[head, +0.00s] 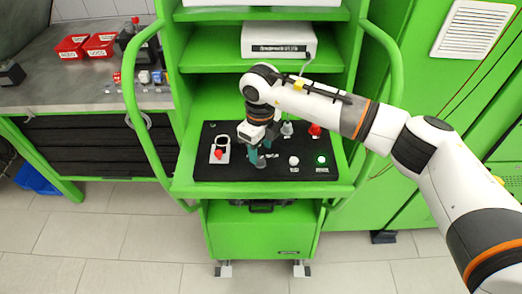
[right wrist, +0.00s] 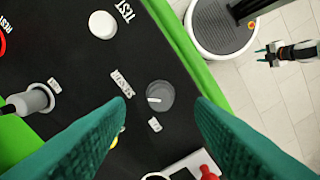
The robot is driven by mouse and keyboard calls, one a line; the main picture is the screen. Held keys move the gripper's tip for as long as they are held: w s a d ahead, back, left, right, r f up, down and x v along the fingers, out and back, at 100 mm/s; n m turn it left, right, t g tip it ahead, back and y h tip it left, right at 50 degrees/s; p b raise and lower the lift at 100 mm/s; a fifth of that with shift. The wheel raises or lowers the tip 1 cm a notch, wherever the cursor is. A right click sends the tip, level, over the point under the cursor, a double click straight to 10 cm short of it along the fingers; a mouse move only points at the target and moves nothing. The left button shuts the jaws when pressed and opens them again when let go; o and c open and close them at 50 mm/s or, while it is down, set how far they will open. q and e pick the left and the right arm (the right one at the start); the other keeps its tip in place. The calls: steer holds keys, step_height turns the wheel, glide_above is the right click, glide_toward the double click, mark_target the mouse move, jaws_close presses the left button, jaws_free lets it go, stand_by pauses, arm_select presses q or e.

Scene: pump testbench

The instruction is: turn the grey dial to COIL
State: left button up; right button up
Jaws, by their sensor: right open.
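The grey dial (right wrist: 160,94) sits on the black panel (right wrist: 85,60) in the right wrist view. Its white pointer mark faces left in that view, roughly toward a longer white label (right wrist: 121,84). A smaller label (right wrist: 155,125) lies beside the dial; I cannot read either surely. My right gripper (right wrist: 162,104) is open, its green fingers on either side of the dial with visible gaps. In the head view my right gripper (head: 258,161) points down at the panel, and the dial is hard to make out. My left gripper (right wrist: 263,56) shows small at the right wrist view's edge, fingers apart.
On the panel are a red emergency button (head: 218,154), a white button (head: 294,160), a lit green button (head: 321,160), a red knob (head: 314,130) and a grey knob (head: 287,128). Green cart handles (head: 131,95) curve up on both sides. A workbench (head: 60,85) stands left.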

mark_target(260, 158)
step_height(260, 158, down, 3)
steer(key=shift+f+p, duration=0.1)
steer(key=shift+p, duration=0.2)
arm_select(q)
steer(key=shift+w+d+r, duration=0.15)
steer(key=shift+w+r, duration=0.4)
steer(key=shift+r, duration=0.05)
arm_select(e)
steer(key=shift+f, duration=0.25)
